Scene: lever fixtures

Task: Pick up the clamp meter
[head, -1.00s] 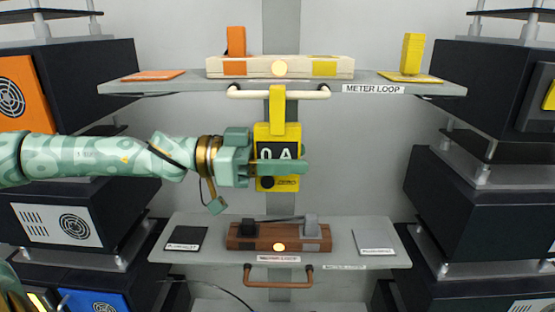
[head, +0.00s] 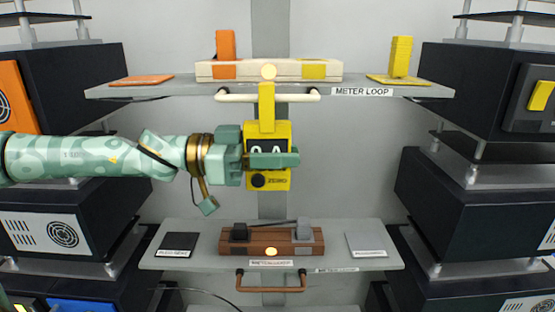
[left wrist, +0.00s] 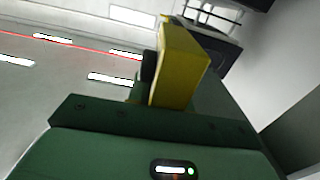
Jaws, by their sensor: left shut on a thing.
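The clamp meter (head: 282,180) is a yellow device with a dark display and a black knob marked ZERO. In the head view it is upright below the upper shelf, in front of the grey post. My left gripper (head: 272,158) comes in from the left and is shut on the clamp meter. Its green finger covers part of the display. In the left wrist view the yellow meter (left wrist: 180,65) rises beyond the green gripper body. The meter's back is hidden. My right gripper is not in view.
The upper shelf (head: 160,90), labelled METER LOOP, has a cream rail (head: 300,95) underneath and orange and yellow blocks on top. The lower shelf (head: 210,262) holds a brown lever fixture (head: 270,250) and two pads. Dark cabinets stand on both sides. Space right of the meter is free.

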